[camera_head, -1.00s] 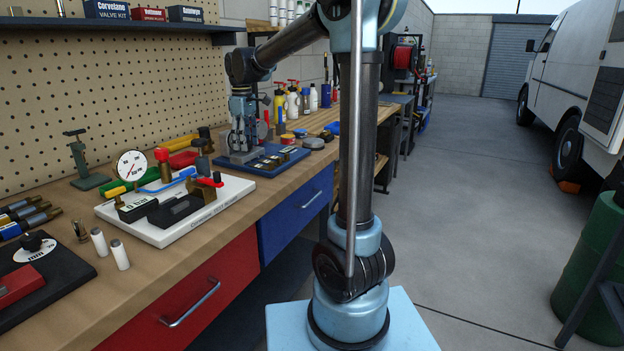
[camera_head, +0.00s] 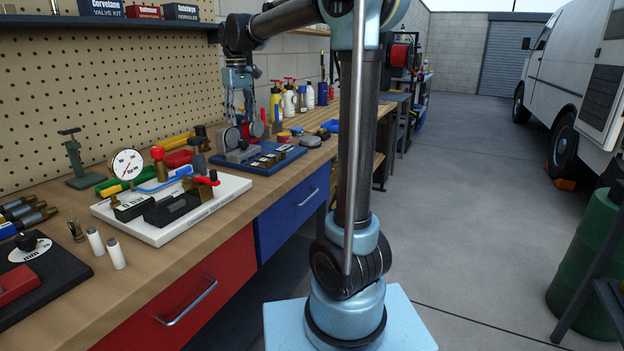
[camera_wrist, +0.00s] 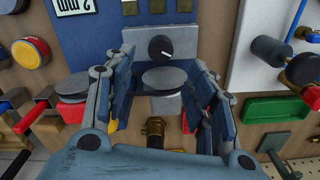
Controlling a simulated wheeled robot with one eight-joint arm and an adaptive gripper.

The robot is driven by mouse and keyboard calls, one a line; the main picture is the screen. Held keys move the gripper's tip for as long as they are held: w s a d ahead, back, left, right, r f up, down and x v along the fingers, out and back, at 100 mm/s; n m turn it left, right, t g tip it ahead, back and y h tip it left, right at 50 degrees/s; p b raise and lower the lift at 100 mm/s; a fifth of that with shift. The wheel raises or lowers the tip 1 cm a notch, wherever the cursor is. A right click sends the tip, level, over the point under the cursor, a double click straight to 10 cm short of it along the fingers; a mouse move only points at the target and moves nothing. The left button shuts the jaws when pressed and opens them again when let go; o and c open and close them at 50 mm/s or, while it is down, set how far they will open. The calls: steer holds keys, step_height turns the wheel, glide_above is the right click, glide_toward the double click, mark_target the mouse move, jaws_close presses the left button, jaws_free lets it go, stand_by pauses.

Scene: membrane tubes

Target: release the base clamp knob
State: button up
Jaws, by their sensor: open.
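A blue base plate (camera_head: 262,160) on the bench carries a grey block (camera_head: 240,154). In the wrist view the plate (camera_wrist: 92,28) also shows, with the grey block (camera_wrist: 140,40) and a round black knob (camera_wrist: 160,48) with a white mark. A grey disc (camera_wrist: 165,78) lies between the fingers in that picture, nearer to me than the black knob. I cannot tell which of these is the base clamp knob. My gripper (camera_head: 240,116) points down above the grey block. In the wrist view its fingers (camera_wrist: 160,74) are apart, with nothing visibly gripped.
A white plate (camera_head: 165,228) with a gauge (camera_head: 127,164) and valve parts stands nearer on the bench. Bottles (camera_head: 290,102) stand behind the blue plate. A pegboard (camera_head: 100,90) closes the left side. Brass fittings (camera_wrist: 154,130) sit close under the gripper in the wrist view.

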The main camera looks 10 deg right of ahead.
step_height(320, 180, up, 10)
steer(key=s+d+f+m, duration=0.2)
steer(key=s+d+f, duration=0.7)
steer(key=s+f, duration=0.3)
steer(key=s+d+f+m+t, duration=0.1)
steer(key=s+d+f+m, duration=0.2)
steer(key=s+d+f, duration=0.7)
steer(key=shift+s+d+f+t, duration=0.2)
steer(key=shift+s+f+t, duration=0.1)
steer(key=shift+s+f, duration=0.65)
steer(key=shift+r, duration=0.15)
step_height(320, 180, up, 23)
steer(key=n+g, duration=0.2)
steer(key=n, duration=0.3)
glide_above(243, 140)
step_height(243, 140, down, 18)
steer(key=shift+w+r, duration=0.1)
steer(key=shift+r, duration=0.15)
